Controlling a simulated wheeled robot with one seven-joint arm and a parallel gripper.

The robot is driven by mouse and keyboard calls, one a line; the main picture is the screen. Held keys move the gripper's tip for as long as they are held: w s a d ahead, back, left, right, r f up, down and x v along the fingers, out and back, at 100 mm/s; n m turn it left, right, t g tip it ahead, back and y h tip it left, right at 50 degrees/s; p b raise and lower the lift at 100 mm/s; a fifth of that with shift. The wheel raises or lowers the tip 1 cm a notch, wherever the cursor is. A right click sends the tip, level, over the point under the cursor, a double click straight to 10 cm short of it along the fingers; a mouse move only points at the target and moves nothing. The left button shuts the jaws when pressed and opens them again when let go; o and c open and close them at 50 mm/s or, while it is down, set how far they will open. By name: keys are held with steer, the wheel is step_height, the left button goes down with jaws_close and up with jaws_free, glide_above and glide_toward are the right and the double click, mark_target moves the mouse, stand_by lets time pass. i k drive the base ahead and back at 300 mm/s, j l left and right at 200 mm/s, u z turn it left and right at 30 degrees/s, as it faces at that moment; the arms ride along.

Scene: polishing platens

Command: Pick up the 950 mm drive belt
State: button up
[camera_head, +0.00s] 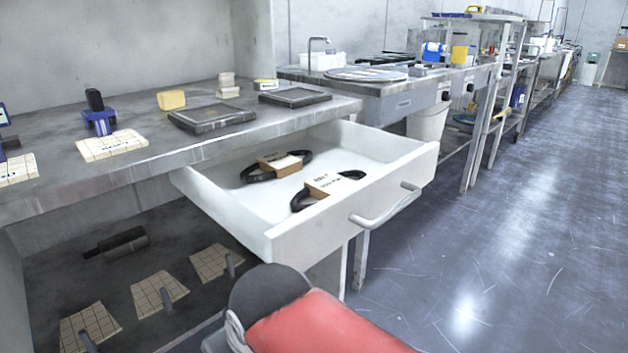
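Two black drive belts lie in an open white drawer (345,222), each with a brown cardboard sleeve around its middle. The far belt (262,174) lies toward the back left of the drawer. The near belt (301,201) lies closer to the drawer front, which hides part of it. Both sleeves carry print, but the lengths are too small to read with certainty, so I cannot tell which belt is the 950 mm one. My gripper is not in view; only a red and dark part of my arm shows at the bottom.
The drawer is pulled out below a grey bench (150,170) and has a front handle (388,207). A lower shelf (190,290) at left holds tiled pads and a dark cylinder. A sink bench (400,92) stands behind. The floor (500,250) at right is clear.

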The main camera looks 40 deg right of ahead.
mark_target(321, 186)
steer(key=l+z, duration=0.1)
steer(key=z, duration=0.8)
steer(key=l+z, duration=0.1)
steer(key=z, duration=0.35)
steer(key=i+l, duration=0.15)
steer(key=l, duration=0.15)
steer(key=i+l, duration=0.1)
steer(key=l, duration=0.2)
steer(key=i+l+u, duration=0.2)
steer(key=l+u, duration=0.3)
steer(key=l, duration=0.25)
steer(key=l+u, duration=0.5)
steer(key=l, duration=0.25)
steer(key=u, duration=1)
steer(key=i, duration=0.15)
